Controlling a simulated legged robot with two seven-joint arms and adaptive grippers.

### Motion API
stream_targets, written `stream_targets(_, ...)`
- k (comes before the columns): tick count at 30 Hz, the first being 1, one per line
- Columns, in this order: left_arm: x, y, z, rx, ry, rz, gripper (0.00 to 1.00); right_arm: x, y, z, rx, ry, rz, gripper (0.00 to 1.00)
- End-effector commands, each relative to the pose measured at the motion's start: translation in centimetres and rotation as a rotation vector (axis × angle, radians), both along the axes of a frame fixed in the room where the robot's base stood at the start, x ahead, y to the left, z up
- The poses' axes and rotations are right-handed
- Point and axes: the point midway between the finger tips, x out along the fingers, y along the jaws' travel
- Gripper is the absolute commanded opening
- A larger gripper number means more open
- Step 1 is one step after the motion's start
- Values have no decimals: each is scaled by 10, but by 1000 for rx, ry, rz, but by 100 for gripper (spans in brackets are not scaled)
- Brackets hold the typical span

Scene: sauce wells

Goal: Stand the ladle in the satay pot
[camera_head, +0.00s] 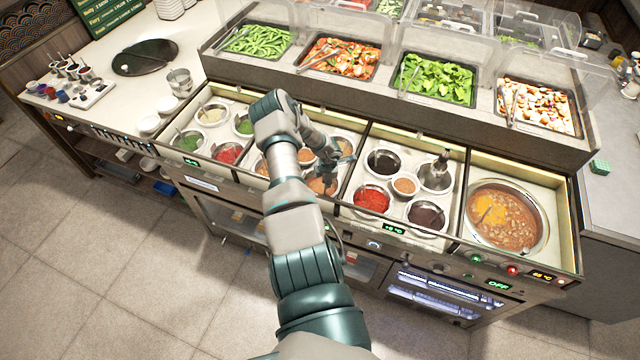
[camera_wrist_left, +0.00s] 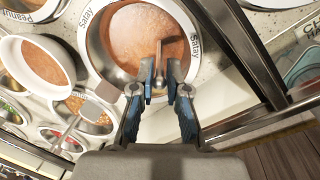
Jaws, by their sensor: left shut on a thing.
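The satay pot (camera_wrist_left: 150,32) is a round steel pot of brown sauce with "Satay" on its rim, just beyond my fingers in the left wrist view. In the head view the satay pot (camera_head: 322,187) is partly covered by my arm. My left gripper (camera_wrist_left: 160,88) is shut on the ladle (camera_wrist_left: 158,62), whose thin metal shaft shows between the fingertips and over the sauce. I cannot tell whether its lower end is in the sauce. In the head view my left gripper (camera_head: 333,166) is over the same well. My right gripper is not in view.
Other sauce pots surround the well, with a red sauce pot (camera_head: 371,199) to the right and a tilted-looking pot (camera_wrist_left: 42,62) at left in the wrist view. A metal divider (camera_wrist_left: 255,50) runs close by. A large soup pot (camera_head: 507,217) is farther right.

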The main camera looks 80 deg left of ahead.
Motion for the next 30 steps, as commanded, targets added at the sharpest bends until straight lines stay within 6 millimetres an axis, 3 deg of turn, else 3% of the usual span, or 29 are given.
stream_targets(14,0,0,-6,-3,1,0,0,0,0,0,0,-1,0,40)
stream_targets(15,0,0,-6,-3,1,0,24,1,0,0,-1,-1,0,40)
stream_targets(17,0,1,-6,-3,1,0,39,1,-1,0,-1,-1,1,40)
stream_targets(18,0,1,-6,-3,1,0,43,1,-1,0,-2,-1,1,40)
stream_targets(24,0,0,-5,-2,1,0,43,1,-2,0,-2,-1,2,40)
stream_targets(28,0,0,-4,-1,0,0,76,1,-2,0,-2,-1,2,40)
stream_targets(30,0,0,-4,0,0,0,77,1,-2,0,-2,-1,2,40)
